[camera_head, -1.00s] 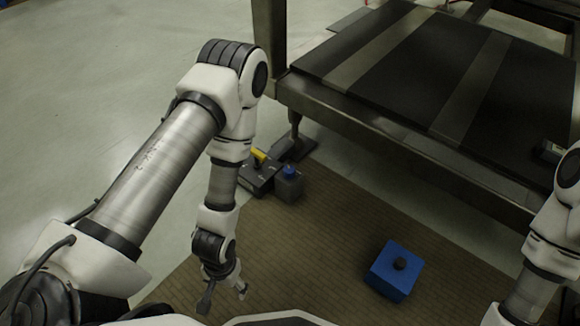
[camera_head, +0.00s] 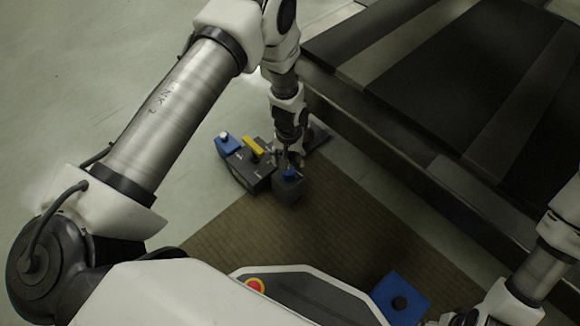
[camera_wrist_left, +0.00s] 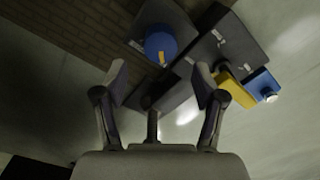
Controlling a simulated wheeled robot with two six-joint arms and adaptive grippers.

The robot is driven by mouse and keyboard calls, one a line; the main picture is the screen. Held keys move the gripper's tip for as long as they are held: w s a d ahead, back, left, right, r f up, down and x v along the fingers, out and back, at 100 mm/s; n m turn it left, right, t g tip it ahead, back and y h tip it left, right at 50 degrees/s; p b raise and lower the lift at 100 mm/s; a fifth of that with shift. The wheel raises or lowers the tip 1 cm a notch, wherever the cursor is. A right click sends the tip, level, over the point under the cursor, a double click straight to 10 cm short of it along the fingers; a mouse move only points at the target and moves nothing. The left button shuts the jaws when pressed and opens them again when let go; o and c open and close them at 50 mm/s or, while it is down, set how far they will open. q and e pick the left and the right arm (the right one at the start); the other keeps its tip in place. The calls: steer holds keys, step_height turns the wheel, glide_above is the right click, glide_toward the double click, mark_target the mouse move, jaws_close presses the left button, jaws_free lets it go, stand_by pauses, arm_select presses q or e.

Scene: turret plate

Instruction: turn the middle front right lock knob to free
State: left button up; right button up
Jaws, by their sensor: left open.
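A round blue knob (camera_head: 289,173) sits on a dark grey box (camera_head: 288,190) near the table leg. In the left wrist view the blue knob (camera_wrist_left: 160,44) carries a small yellow mark, and labels show on the plate around it. I cannot tell which position the mark points to. A yellow handle (camera_head: 254,147) sits on the adjoining dark box, and it also shows in the left wrist view (camera_wrist_left: 236,88). My left gripper (camera_wrist_left: 160,82) is open and empty, its fingertips close to the blue knob but apart from it. My right arm is at the lower right, its fingers out of view.
A small blue box with a pale button (camera_head: 228,143) adjoins the yellow-handled box. The dark table (camera_head: 410,150) rises close behind my left gripper. Pale floor lies left.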

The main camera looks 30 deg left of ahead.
mark_target(288, 173)
arm_select(q)
step_height(288, 173, down, 6)
steer(key=b, duration=0.2)
steer(key=shift+s+f+b, duration=0.1)
steer(key=shift+s+b, duration=0.05)
steer(key=shift+b, duration=0.25)
arm_select(e)
step_height(288, 173, down, 3)
steer(key=shift+d+f, duration=0.15)
steer(key=shift+f, duration=0.05)
arm_select(q)
steer(key=c, duration=1.1)
steer(key=shift+c, duration=0.2)
